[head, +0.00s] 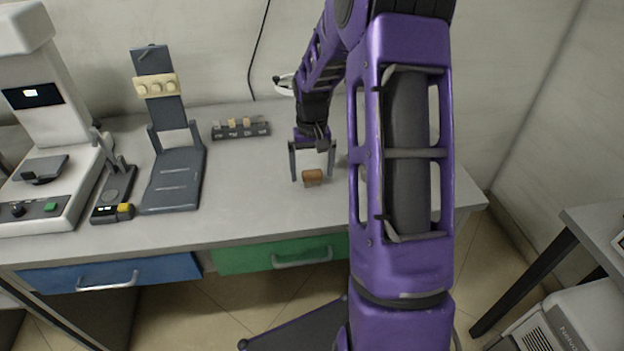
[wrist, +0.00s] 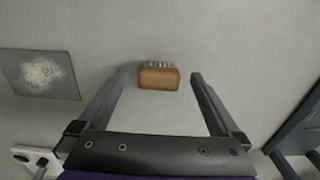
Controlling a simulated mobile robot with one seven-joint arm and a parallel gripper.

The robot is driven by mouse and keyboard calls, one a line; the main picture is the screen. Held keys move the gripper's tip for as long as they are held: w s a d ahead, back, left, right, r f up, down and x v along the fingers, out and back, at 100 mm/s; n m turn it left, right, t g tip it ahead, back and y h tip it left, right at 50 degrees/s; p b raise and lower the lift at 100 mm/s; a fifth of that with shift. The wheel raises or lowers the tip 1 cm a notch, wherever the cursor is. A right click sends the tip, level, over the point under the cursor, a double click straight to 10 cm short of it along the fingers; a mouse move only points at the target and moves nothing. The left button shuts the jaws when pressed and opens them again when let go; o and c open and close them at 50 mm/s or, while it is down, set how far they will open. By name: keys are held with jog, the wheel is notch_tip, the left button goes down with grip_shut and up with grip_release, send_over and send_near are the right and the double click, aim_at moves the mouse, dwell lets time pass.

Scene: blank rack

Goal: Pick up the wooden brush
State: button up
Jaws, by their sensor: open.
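My gripper (head: 312,178) is open. In the wrist view my gripper (wrist: 160,74) has one finger on each side of the brush, with a gap on both sides. The fingers do not touch the brush. How high the fingertips are above the table is hard to tell.
A dark stand with a cream block (head: 157,85), a white machine (head: 45,100), a small device (head: 114,190) and a dark rack (head: 241,128) stand to the left. A grey square with a pale patch (wrist: 41,74) lies left in the wrist view.

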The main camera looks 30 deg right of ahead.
aim_at(313, 173)
jog(key=shift+f, duration=0.9)
jog(key=c, duration=1.4)
notch_tip(313, 173, up, 10)
jog(key=shift+r+p, duration=0.1)
jog(key=shift+p, duration=0.65)
jog(key=o, duration=0.6)
jog(key=c, duration=0.5)
jog(key=shift+d, duration=0.1)
